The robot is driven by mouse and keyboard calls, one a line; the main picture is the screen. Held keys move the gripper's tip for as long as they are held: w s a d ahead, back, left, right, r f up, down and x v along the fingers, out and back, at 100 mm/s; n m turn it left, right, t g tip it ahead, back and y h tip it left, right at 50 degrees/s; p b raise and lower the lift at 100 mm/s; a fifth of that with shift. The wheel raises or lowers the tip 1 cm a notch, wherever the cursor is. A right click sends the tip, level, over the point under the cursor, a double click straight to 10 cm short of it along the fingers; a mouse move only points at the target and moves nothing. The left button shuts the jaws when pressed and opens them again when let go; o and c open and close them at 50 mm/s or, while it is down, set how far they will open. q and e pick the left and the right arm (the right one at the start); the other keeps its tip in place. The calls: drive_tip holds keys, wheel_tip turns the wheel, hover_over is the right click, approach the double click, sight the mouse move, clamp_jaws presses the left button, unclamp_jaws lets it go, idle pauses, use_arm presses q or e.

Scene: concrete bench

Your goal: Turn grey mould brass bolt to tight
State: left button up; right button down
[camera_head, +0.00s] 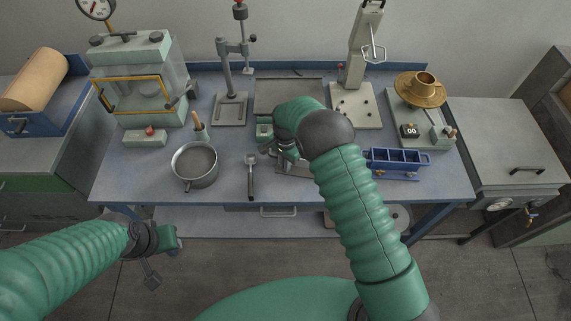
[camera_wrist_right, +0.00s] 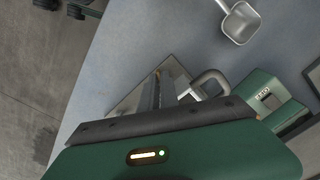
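In the head view, my right gripper (camera_head: 285,152) is low over the middle of the bench, partly hidden by its own wrist. A grey metal base plate (camera_head: 296,170), apparently the grey mould's, shows beneath it; the rest of the mould is hidden. In the right wrist view, the narrow dark fingers (camera_wrist_right: 158,88) reach over a grey plate (camera_wrist_right: 126,106), beside a grey loop (camera_wrist_right: 211,82). A small orange-brown spot shows by the fingertips; I cannot tell whether it is the brass bolt or whether it is gripped. My left gripper (camera_head: 160,252) hangs before the bench's front edge, its opening unclear.
A pan (camera_head: 195,165) and a scoop (camera_head: 251,178) lie left of the right gripper. A blue three-compartment mould (camera_head: 397,160) stands to the right. A green box (camera_wrist_right: 268,98) is close by the right gripper. Tall stands and a scale (camera_head: 425,125) line the back.

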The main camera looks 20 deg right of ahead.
drive_tip(key=c, duration=1.6)
unclamp_jaws()
